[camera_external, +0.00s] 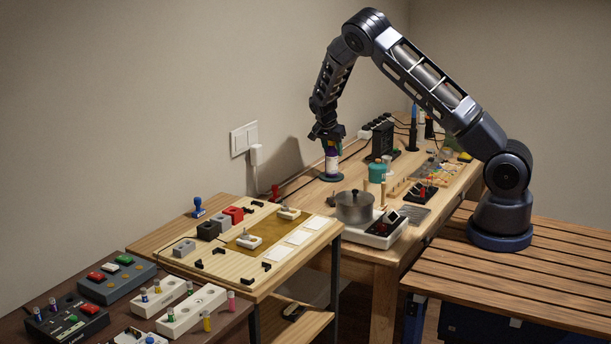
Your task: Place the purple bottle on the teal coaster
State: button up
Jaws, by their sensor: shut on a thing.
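The purple bottle (332,163), with a pale label band, is upright at the left side of the wooden workbench. My gripper (328,141) points down from above and is shut on the bottle's top. The dark teal coaster (340,178) is a flat disc directly under the bottle. The bottle's base looks to be on the coaster or just above it; I cannot tell whether they touch. The fingers hide the top of the bottle.
A metal pot (354,208) on a white hot plate stands nearer the camera. A teal cup (376,172) and a black box (382,138) stand right of the bottle. Cables run behind.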

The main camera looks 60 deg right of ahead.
jog(key=shift+f, duration=0.15)
jog(key=o, duration=1.1)
jog(key=shift+c, duration=0.2)
